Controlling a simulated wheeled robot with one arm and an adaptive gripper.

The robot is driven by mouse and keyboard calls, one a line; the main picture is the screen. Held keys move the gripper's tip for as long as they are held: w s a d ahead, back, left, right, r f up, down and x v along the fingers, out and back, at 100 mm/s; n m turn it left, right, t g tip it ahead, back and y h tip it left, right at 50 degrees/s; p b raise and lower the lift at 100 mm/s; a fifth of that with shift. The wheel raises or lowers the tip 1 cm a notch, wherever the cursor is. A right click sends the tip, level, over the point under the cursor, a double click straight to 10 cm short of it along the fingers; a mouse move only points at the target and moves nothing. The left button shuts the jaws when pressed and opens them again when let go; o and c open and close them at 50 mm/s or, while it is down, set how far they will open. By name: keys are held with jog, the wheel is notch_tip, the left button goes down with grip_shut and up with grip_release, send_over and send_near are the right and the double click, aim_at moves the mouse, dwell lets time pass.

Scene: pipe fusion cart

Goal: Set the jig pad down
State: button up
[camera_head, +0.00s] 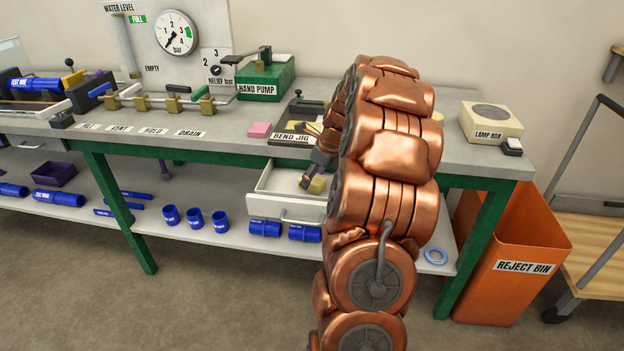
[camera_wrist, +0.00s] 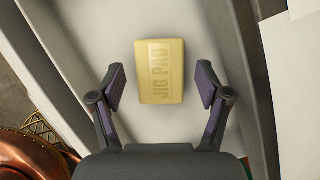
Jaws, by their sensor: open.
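The jig pad (camera_wrist: 161,72) is a yellow block with raised lettering. In the wrist view it lies flat on the pale floor of the open drawer (camera_wrist: 85,25). My gripper (camera_wrist: 160,80) is open, one finger to each side of the pad, with a visible gap on both sides. In the head view the pad (camera_head: 317,185) shows as a small yellow patch in the white drawer (camera_head: 285,207) under the bench. My gripper (camera_head: 309,180) reaches down into the drawer there, and my copper arm hides the drawer's right part.
The bend jig (camera_head: 291,139) stands on the bench top above the drawer, beside a pink block (camera_head: 260,130). The green hand pump (camera_head: 262,80) and lamp box (camera_head: 490,123) are also on the bench. Blue pipe pieces (camera_head: 194,218) lie on the lower shelf. The orange reject bin (camera_head: 515,250) stands right.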

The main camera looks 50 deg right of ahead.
jog(key=a+v, duration=0.1)
jog(key=v, duration=0.9)
jog(key=shift+d+r, duration=0.3)
jog(key=shift+d, duration=0.2)
jog(key=s+a+f+n+g+y, duration=0.1)
jog(key=s+a+n+g, duration=0.15)
jog(key=a+n, duration=0.8)
jog(key=s+a+n+g, duration=0.1)
jog(key=s+a+n, duration=0.3)
jog(key=a, duration=1.2)
jog(key=s+a+f+n+g+h, duration=0.1)
jog(key=s+a+f+n, duration=0.2)
jog(key=s+a+n, duration=0.3)
jog(key=s+a+f+n+g+h, duration=0.1)
jog(key=s+a+n, duration=0.5)
jog(key=s+n, duration=0.7)
jog(key=shift+s+f+g, duration=0.75)
jog(key=shift+f, duration=0.1)
jog(key=shift+a, duration=0.1)
